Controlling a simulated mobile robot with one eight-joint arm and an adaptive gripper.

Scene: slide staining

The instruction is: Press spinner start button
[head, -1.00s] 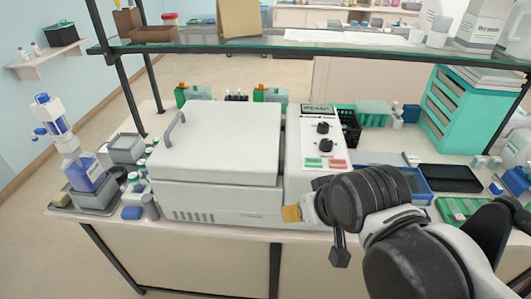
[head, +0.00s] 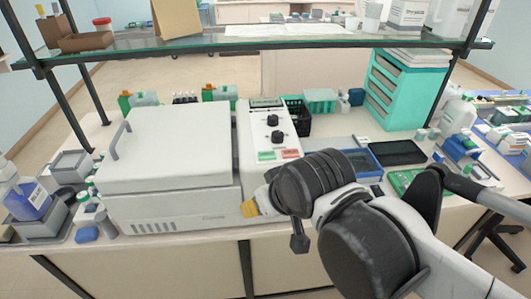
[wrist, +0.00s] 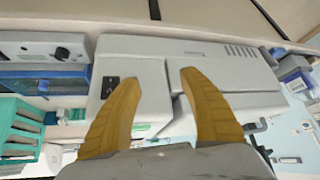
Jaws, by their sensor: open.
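The spinner (head: 165,150) is a white box with a closed lid and a grey handle. Its sloped control panel (head: 260,130) is on the right side, with a small display, two black knobs, a green button (head: 267,156) and a red button (head: 290,153). The button lettering is too small to read. My gripper (wrist: 157,76) is open and empty, its yellow fingers pointing at the spinner's front face in the wrist view. In the head view one yellow fingertip (head: 250,208) shows in front of the panel's lower end, below the green button. My wrist hides the panel's lower right.
A black rocker switch (wrist: 110,87) is on the spinner's front. To the right are a blue tray (head: 362,160), a black tray (head: 398,152) and a teal drawer unit (head: 405,90). A glass shelf (head: 240,45) spans above. Small bottles stand left of the spinner.

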